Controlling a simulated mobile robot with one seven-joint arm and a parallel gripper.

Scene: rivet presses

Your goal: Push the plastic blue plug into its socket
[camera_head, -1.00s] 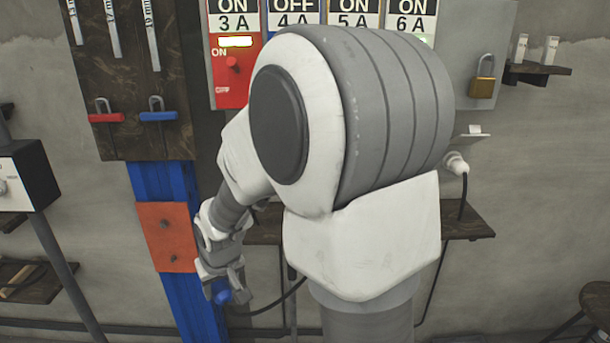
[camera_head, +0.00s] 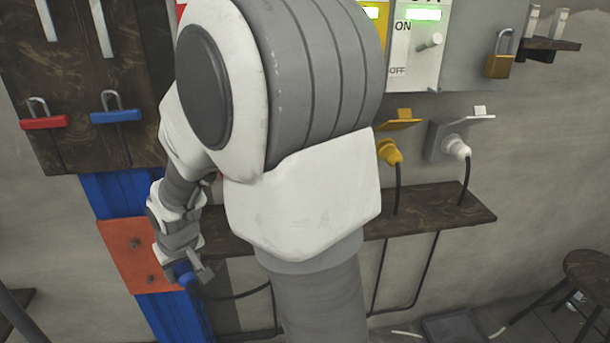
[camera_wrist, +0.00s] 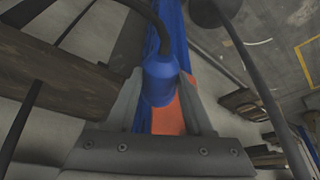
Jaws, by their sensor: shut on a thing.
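The blue plug (camera_wrist: 160,82) is between the two fingers of my gripper (camera_wrist: 162,100) in the wrist view, with its black cable running up out of the picture. In the head view the plug (camera_head: 187,277) shows low at the left, at the end of my gripper (camera_head: 190,268), in front of the blue post and near its orange plate. My gripper is shut on the plug. The cable trails off to the right below the shelf. The blue plug's socket does not show; my arm covers much of the panel in the middle.
A yellow plug (camera_head: 390,152) and a white plug (camera_head: 457,149) sit in wall sockets at the right, above a dark wooden shelf (camera_head: 430,212). A dark board (camera_head: 75,80) with red and blue padlocks is at upper left. A stool (camera_head: 590,275) stands at lower right.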

